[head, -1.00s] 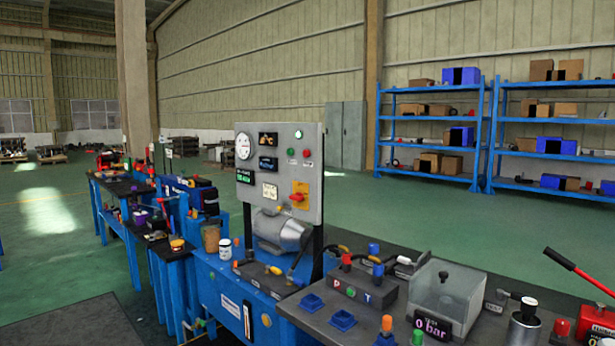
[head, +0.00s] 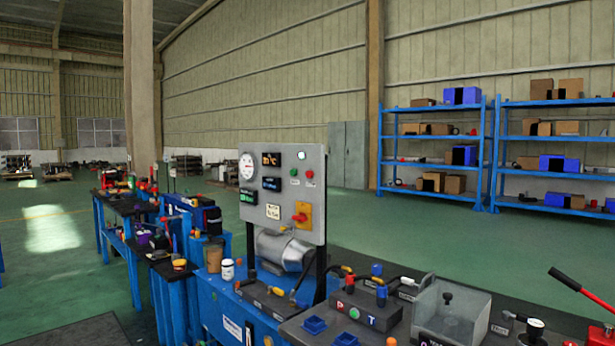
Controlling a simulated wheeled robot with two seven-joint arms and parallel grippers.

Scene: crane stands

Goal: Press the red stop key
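A grey upright control panel (head: 272,215) stands on the blue bench in the middle of the head view. Near its right edge is a small red key (head: 309,174), with a green key (head: 294,172) to its left. Lower down, a red rotary handle (head: 299,218) sits on a yellow plate. A round white gauge (head: 246,166) and several dark displays fill the left side of the panel. A white lamp shows near the panel's top right. Neither of my grippers is in view.
The bench (head: 212,296) carries a motor (head: 284,250) below the panel. To the right stand a grey block with hoses, a clear box (head: 450,310) and a red-handled lever (head: 580,283). Blue shelves (head: 432,150) stand far behind. Green floor lies open beyond the benches.

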